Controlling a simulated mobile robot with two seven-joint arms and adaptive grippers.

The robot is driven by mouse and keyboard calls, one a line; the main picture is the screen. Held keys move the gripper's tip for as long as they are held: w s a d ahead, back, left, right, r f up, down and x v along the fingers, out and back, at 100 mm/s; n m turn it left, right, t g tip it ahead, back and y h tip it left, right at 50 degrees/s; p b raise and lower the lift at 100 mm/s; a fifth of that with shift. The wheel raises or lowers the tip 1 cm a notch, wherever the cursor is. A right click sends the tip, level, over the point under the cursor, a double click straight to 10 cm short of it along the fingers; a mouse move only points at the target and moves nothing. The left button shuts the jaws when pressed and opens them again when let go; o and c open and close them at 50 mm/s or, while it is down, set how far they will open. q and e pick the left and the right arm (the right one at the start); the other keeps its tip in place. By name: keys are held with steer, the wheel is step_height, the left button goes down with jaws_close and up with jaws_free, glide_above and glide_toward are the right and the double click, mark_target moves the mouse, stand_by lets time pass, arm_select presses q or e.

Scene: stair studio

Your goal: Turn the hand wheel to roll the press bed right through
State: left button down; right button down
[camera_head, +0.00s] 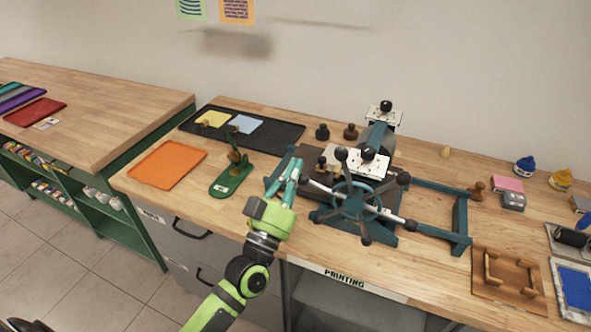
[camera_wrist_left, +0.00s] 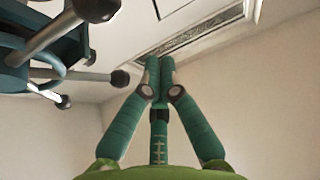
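The printing press has a teal hand wheel (camera_head: 355,200) with several spokes ending in dark knobs. It faces the front edge of the workbench. The brown press bed (camera_head: 310,158) lies under the roller, on teal rails (camera_head: 440,186) that extend right. My left gripper (camera_head: 295,163) is just left of the wheel, fingers pointing up and back. In the left wrist view its fingertips (camera_wrist_left: 160,64) meet with nothing between them. There the wheel's spokes and knobs (camera_wrist_left: 120,78) are at upper left, apart from the fingers. My right gripper is out of view.
A green hand tool (camera_head: 232,178) and an orange sheet (camera_head: 168,164) lie left of the press. A black mat (camera_head: 272,135) is behind. A wooden frame (camera_head: 507,290) and a blue tray (camera_head: 575,285) lie to the right. The space in front of the bench looks free.

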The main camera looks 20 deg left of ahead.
arm_select(q)
steer(key=f, duration=0.1)
steer(key=w+f, duration=0.1)
steer(key=f, duration=0.1)
steer(key=shift+w+a+f, duration=0.2)
steer(key=shift+w, duration=0.15)
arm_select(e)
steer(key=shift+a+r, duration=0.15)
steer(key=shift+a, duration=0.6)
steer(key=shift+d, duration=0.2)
arm_select(q)
steer(key=shift+f+n+y+b, duration=0.4)
steer(key=shift+f+n, duration=0.05)
steer(key=shift+n, duration=0.15)
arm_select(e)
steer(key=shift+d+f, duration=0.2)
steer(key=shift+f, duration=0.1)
arm_select(q)
steer(key=shift+a+f, duration=0.1)
steer(key=shift+f, duration=0.1)
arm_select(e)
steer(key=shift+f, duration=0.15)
